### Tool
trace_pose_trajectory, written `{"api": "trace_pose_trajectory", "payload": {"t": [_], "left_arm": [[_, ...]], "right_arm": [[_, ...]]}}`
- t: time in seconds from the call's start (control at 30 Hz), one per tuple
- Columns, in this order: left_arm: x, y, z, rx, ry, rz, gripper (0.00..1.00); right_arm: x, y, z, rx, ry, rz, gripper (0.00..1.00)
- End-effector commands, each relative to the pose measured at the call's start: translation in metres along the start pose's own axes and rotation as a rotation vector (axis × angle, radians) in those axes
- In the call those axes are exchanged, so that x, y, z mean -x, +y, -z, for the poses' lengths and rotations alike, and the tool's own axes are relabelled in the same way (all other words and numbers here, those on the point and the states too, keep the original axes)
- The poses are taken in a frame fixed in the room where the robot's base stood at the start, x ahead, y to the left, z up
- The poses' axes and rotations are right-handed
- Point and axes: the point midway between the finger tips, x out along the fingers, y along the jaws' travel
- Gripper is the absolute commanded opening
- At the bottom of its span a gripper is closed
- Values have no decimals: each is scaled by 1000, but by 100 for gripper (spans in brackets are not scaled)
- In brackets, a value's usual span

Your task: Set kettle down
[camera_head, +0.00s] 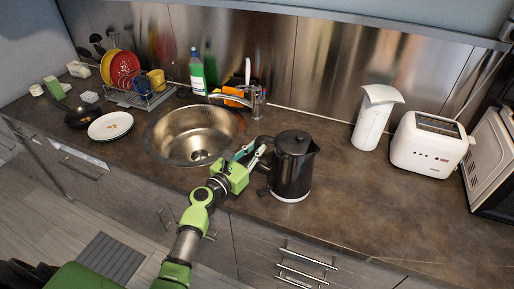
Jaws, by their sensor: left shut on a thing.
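A black kettle (292,168) with a pale base ring is upright over the dark countertop, just right of the sink. Its spout points right and its handle faces left. I cannot tell whether its base touches the counter. My left gripper (255,151), on a green arm from below, is shut on the kettle's handle. The fingers partly hide the handle. My right gripper is not in view.
The round metal sink (160,150) with its faucet (258,100) lies left of the kettle. A white pitcher (372,120), a white toaster (428,146) and a microwave (492,165) stand to the right. The counter (370,205) right of the kettle is clear.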

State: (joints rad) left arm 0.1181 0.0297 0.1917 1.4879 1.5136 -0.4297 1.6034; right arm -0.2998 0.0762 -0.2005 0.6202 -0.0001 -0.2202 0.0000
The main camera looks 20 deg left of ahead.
Motion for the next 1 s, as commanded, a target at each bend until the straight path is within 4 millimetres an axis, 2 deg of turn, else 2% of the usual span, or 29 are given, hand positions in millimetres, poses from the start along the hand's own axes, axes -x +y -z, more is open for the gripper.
{"api": "trace_pose_trajectory", "payload": {"t": [0.03,0.07,0.1,0.5,0.57,0.67,1.0], "left_arm": [[-1,0,0,4,-6,0,0],[0,0,2,0,0,0,21],[0,0,1,0,0,0,30],[0,0,-2,0,0,0,30],[5,0,0,0,1,0,30],[19,0,1,-2,1,0,30],[87,0,2,-2,1,0,30]], "right_arm": [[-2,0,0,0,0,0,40],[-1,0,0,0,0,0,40],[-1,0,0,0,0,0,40],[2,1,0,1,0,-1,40],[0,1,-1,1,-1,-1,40],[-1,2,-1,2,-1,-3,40],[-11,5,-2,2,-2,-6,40]]}}
